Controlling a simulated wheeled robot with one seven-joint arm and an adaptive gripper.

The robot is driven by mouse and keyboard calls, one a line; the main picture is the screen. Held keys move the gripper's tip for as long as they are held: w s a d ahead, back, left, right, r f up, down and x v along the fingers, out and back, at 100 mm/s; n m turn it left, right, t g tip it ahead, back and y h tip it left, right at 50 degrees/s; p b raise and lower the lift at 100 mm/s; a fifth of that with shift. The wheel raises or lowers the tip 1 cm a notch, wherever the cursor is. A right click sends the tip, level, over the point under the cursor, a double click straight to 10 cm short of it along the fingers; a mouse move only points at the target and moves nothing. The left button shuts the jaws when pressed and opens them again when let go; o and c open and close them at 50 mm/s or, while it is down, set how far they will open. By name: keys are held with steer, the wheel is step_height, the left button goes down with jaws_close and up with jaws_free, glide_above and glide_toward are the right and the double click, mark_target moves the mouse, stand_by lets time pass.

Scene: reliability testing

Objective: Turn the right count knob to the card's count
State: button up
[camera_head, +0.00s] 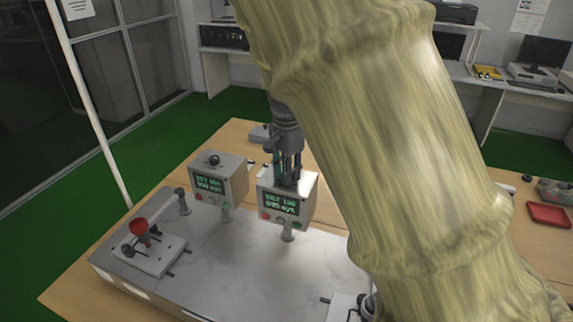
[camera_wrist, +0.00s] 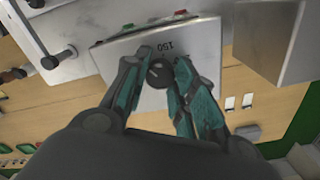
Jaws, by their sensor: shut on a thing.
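Two grey count boxes stand side by side on a grey bench plate, each with a green-lit display and small coloured buttons. The right count box (camera_head: 283,213) is under my gripper (camera_head: 287,180). In the wrist view, my gripper (camera_wrist: 161,82) has one finger on each side of a dark round knob (camera_wrist: 159,73) on the box's top, shut on it. The number 150 shows beside the knob, upside down. The left count box (camera_head: 216,187) has its own dark knob (camera_head: 213,159) on top, untouched. The display text is too small to read surely. I make out no card.
My arm hides the bench's right side. A red tray (camera_head: 549,214) lies at the far right.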

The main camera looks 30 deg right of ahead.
steer(key=shift+r+m+p, duration=0.1)
steer(key=shift+m+p, duration=0.35)
steer(key=shift+m, duration=0.25)
steer(key=o, duration=1)
steer(key=shift+o, duration=0.2)
step_height(320, 180, up, 12)
stand_by(0.4)
